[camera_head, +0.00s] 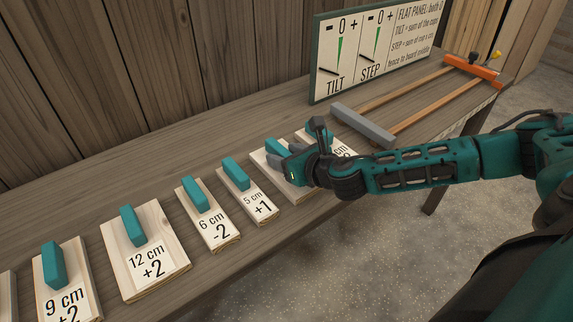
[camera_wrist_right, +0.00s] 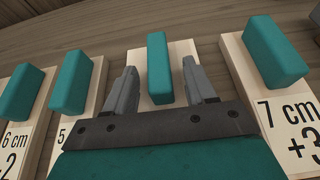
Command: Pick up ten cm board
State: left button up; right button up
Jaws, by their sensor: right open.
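My right gripper (camera_head: 279,156) is open over a pale wooden board (camera_head: 262,158) with a teal block handle (camera_head: 276,146). In the right wrist view the handle (camera_wrist_right: 158,70) stands between and slightly beyond the two grey fingers, with a gap on each side. My gripper hides this board's label, so I cannot read its length. No readable label says 10 cm. My left gripper is not in view.
Along the bench (camera_head: 190,270) lie the 5 cm board (camera_head: 247,195), 6 cm board (camera_head: 208,214), 12 cm board (camera_head: 146,248) and 9 cm board (camera_head: 67,282). The 7 cm board (camera_wrist_right: 280,100) is just right. A sign (camera_head: 375,50) and an orange-ended clamp frame (camera_head: 420,100) stand behind.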

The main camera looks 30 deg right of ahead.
jog(key=shift+c, duration=0.2)
grip_shut()
dwell(0.3)
jog(key=shift+r, duration=0.15)
